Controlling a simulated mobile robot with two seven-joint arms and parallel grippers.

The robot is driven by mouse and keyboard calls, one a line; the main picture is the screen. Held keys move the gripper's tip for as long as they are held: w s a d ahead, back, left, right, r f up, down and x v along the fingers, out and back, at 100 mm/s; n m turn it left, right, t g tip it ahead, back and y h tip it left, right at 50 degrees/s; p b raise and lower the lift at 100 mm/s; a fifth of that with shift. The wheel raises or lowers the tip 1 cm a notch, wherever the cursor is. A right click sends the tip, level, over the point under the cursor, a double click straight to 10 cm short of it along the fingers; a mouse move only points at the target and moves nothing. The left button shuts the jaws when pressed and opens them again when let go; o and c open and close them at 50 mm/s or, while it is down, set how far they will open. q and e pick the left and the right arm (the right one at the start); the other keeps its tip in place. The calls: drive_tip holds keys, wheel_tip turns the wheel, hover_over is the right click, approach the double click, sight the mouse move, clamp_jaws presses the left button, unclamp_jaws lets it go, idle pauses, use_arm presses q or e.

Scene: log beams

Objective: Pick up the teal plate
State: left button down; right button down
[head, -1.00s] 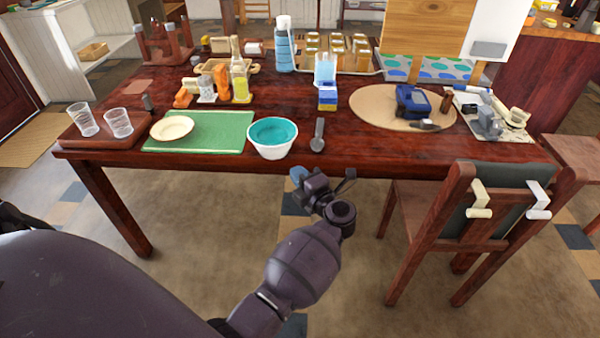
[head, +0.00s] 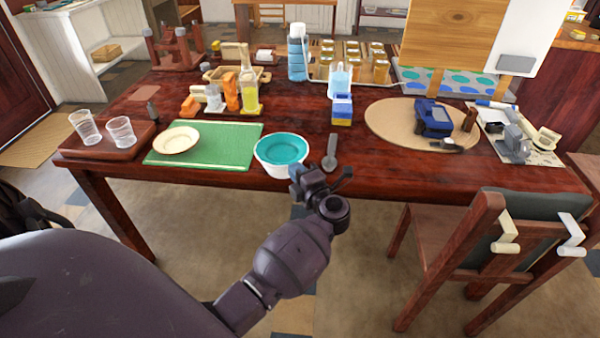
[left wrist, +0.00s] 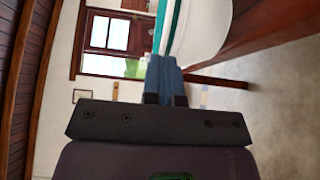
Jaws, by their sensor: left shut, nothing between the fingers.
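The teal plate (head: 283,149) sits in the top of a white bowl (head: 281,172) near the table's front edge. My left gripper (head: 296,172) is at the bowl's near right side, its blue fingertips shut and empty. In the left wrist view, the shut fingers (left wrist: 163,78) are close beside the white bowl (left wrist: 205,30), with a teal strip of the plate (left wrist: 167,22) beyond them. I cannot tell whether the fingers touch the bowl. My right gripper is not in view.
A green mat (head: 225,148) with a cream plate (head: 176,140) lies left of the bowl. A grey spoon (head: 331,155) lies to its right. Two glasses stand on a wooden tray (head: 100,150) at far left. A chair (head: 470,250) stands in front of the table at right.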

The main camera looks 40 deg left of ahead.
use_arm(q)
drive_tip(key=shift+w, duration=0.1)
idle(0.3)
drive_tip(key=shift+w+a, duration=0.25)
drive_tip(key=shift+w, duration=0.25)
drive_tip(key=shift+w+a, duration=0.2)
drive_tip(key=shift+w, duration=0.3)
drive_tip(key=shift+s, duration=0.1)
